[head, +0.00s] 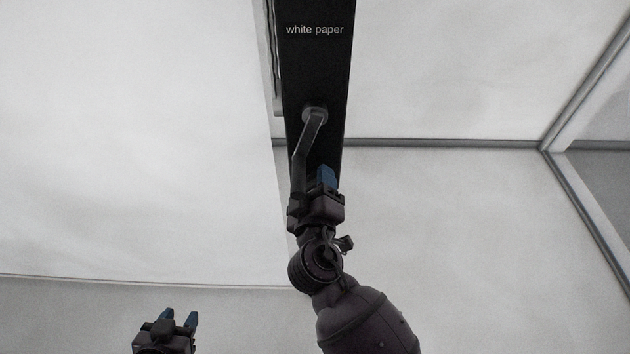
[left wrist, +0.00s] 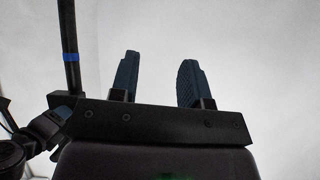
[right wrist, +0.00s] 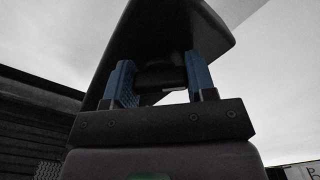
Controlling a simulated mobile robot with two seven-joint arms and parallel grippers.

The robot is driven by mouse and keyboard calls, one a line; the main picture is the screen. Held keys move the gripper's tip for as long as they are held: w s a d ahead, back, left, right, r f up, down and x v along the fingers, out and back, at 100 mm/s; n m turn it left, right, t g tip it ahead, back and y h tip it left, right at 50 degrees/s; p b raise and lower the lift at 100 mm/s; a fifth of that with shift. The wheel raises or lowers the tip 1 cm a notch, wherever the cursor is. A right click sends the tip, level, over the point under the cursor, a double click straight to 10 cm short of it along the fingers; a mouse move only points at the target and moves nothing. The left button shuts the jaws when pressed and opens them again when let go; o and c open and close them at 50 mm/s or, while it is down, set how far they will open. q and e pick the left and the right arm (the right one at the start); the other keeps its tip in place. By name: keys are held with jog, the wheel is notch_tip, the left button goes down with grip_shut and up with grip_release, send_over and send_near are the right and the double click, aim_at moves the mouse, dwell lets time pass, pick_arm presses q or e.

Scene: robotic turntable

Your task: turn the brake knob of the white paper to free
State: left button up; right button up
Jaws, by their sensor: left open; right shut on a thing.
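The black panel labelled "white paper" (head: 314,75) runs down the upper middle of the head view. Its brake knob (head: 309,130) is a grey lever on a round hub, with its arm hanging down and slightly left. My right gripper (head: 318,182) is at the lever's lower end, shut on it; one blue finger shows and the other is mostly hidden. In the right wrist view, both blue fingers flank a dark rounded part (right wrist: 161,76). My left gripper (head: 180,319) is low at the left, open and empty, as its wrist view (left wrist: 159,72) also shows.
A large pale sheet (head: 130,140) fills the left of the head view, beside the panel. Grey frame bars (head: 440,143) cross the white background at the right. A black rod with a blue band (left wrist: 68,57) stands left of the fingers in the left wrist view.

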jog(key=shift+r+n+p, duration=0.25)
jog(key=shift+n+p, duration=0.2)
jog(key=shift+n, duration=0.45)
jog(key=shift+n+p, duration=0.4)
jog(key=shift+n, duration=0.6)
jog(key=shift+n+p, duration=0.4)
jog(key=shift+n, duration=0.4)
jog(key=shift+f+n+p, duration=0.15)
jog(key=shift+n+p, duration=0.5)
jog(key=shift+n, duration=0.75)
pick_arm(q)
jog(key=r, duration=0.3)
jog(key=shift+s+a, duration=0.25)
jog(key=shift+s, duration=0.25)
jog(key=shift+s+f, duration=0.1)
pick_arm(e)
jog(key=shift+f+n, duration=0.1)
jog(key=shift+n, duration=0.2)
pick_arm(q)
jog(key=shift+s+f, duration=0.15)
